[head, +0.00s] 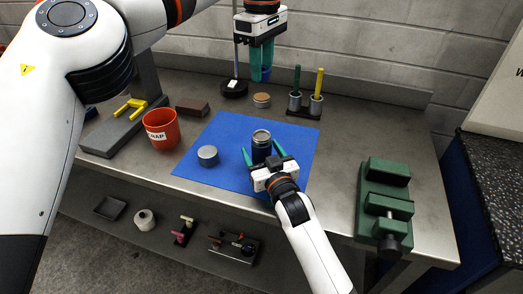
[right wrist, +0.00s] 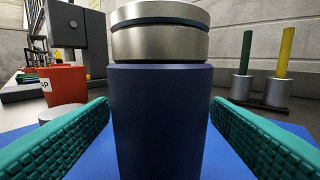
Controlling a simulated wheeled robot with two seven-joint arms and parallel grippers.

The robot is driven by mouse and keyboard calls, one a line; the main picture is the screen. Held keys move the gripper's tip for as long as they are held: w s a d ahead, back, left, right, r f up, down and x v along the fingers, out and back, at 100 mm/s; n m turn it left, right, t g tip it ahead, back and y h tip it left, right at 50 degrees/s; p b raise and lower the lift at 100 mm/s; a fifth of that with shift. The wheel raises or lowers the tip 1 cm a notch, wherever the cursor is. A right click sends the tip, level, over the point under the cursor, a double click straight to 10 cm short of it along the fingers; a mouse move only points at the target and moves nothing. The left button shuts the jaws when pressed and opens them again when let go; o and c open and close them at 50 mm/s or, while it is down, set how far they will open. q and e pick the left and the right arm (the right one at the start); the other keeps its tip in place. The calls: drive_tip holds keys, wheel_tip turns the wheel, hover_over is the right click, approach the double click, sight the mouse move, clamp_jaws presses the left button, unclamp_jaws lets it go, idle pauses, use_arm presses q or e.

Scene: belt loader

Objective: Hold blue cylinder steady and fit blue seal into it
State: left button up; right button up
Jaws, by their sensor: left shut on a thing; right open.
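The dark blue cylinder (head: 261,152) stands upright on the blue mat, and it fills the middle of the right wrist view (right wrist: 160,120). Its top is a silver metal collar with a thin dark blue band. My right gripper (head: 264,161) is open, with its teal fingers on either side of the cylinder; in the right wrist view (right wrist: 160,140) gaps show on both sides. My left gripper (head: 263,72) is above and behind the cylinder, pointing down. It is shut on a small bluish thing, apparently the blue seal, mostly hidden by its fingers.
A grey round piece (head: 207,155) lies on the blue mat (head: 220,180). A red cup (head: 161,130) stands to the left. A green vise (head: 385,200) is at the right. Holders with a green and a yellow stick (head: 319,85) and a tan disc (head: 262,100) stand behind.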

drive_tip(key=shift+w+a, duration=0.15)
drive_tip(key=shift+w, duration=0.15)
drive_tip(key=c, duration=1.5)
